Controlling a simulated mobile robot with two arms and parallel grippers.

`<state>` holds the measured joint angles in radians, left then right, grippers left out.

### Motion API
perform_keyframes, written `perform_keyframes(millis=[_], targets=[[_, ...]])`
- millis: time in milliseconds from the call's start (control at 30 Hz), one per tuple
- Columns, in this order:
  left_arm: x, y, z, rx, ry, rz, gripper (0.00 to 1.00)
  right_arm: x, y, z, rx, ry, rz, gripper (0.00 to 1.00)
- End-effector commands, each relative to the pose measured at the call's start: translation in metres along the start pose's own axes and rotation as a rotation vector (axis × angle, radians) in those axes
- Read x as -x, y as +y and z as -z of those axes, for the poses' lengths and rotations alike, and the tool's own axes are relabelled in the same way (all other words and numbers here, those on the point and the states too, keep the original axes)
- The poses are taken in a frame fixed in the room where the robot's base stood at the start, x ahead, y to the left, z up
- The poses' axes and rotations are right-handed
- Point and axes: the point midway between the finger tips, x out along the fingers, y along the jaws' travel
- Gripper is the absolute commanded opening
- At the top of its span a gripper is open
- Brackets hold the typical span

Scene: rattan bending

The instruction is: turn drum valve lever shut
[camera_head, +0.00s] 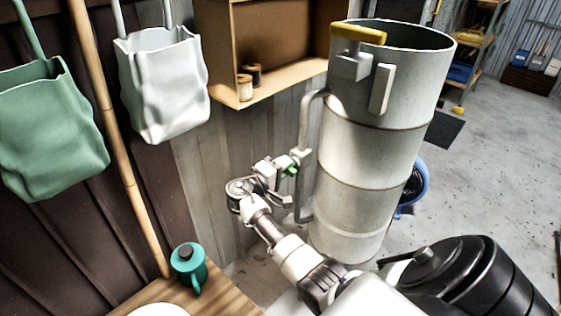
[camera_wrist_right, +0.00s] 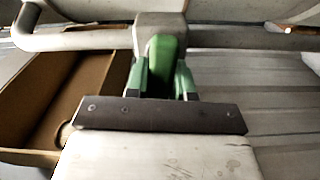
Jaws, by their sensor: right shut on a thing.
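The tall pale grey drum (camera_head: 362,152) stands upright in the middle right of the head view, with a side pipe (camera_head: 304,125) along its left. A valve with a green lever (camera_head: 291,170) sits on this pipe. My right gripper (camera_head: 283,170) is at the valve. In the right wrist view the green lever (camera_wrist_right: 161,58) lies between the two fingers of my right gripper (camera_wrist_right: 161,82), which is shut on it. The valve body (camera_wrist_right: 160,24) is just beyond it on the pipe. The fingers partly hide the lever. My left gripper is not in view.
A yellow handle (camera_head: 358,33) is on the drum's rim. A wooden shelf box (camera_head: 290,78) hangs on the wall behind the pipe. Open concrete floor (camera_head: 490,165) lies to the right.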

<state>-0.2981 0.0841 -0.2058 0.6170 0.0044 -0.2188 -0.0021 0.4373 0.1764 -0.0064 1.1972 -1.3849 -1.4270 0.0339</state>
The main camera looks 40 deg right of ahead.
Motion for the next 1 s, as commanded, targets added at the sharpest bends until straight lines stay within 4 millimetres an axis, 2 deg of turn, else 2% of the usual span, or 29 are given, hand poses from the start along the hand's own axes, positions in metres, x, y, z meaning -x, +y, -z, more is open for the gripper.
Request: perform_keyframes(millis=[300, 800, 833, 1000], targets=[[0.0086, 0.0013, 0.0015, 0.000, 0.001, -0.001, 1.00, -0.0006, -0.0009, -0.0022, 0.107, -0.008, -0.001, 0.00], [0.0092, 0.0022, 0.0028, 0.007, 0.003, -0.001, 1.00, -0.0010, -0.0011, -0.0024, 0.122, -0.009, -0.002, 0.00], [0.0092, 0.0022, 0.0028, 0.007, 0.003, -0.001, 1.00, -0.0010, -0.0011, -0.0024, 0.122, -0.009, -0.002, 0.26], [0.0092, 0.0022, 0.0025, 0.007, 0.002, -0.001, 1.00, -0.0008, -0.0009, -0.0016, 0.120, -0.006, -0.001, 0.49]])
